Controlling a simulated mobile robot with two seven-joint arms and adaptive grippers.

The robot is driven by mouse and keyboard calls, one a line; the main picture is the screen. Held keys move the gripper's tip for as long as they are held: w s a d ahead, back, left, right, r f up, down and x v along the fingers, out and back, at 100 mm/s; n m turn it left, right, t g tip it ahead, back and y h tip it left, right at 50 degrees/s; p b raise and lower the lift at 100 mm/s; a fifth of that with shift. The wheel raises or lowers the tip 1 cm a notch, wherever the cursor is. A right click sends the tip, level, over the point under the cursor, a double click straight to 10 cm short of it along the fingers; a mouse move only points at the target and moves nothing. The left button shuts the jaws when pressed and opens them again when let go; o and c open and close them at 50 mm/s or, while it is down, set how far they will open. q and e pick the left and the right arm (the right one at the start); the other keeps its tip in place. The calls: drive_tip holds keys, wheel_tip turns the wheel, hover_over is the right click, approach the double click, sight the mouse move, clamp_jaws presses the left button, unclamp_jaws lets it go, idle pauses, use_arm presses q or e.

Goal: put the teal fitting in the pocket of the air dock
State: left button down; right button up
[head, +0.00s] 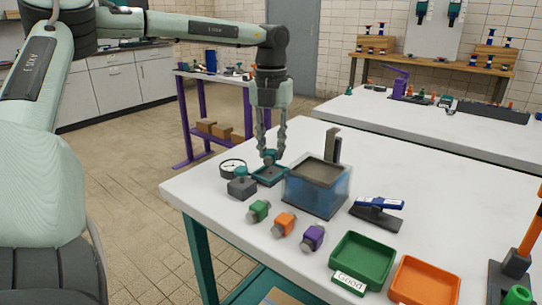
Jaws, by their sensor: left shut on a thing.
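My left gripper (271,152) points straight down at the left part of the white table. It is shut on the teal fitting (270,158), which shows small and dark between the fingertips. The fitting is at or just above a square teal-rimmed tray (270,181); I cannot tell whether it touches. Left of the tray stands a small grey block (242,190) with a teal top, beside a round gauge (232,166). The block and gauge look like the air dock, but I cannot be sure. No pocket shows clearly. My right gripper is out of view.
A blue clear-walled tank (318,192) stands right of the tray. Green (259,210), orange (284,224) and purple (312,238) fittings lie in front. A blue-handled tool (378,210), green bin (362,262) and orange bin (425,280) are to the right.

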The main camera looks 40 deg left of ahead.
sight(271, 149)
use_arm(q)
drive_tip(key=shift+f, duration=1.4)
drive_tip(key=shift+f, duration=0.1)
drive_tip(key=c, duration=1.3)
unclamp_jaws()
wheel_tip(271, 149, up, 12)
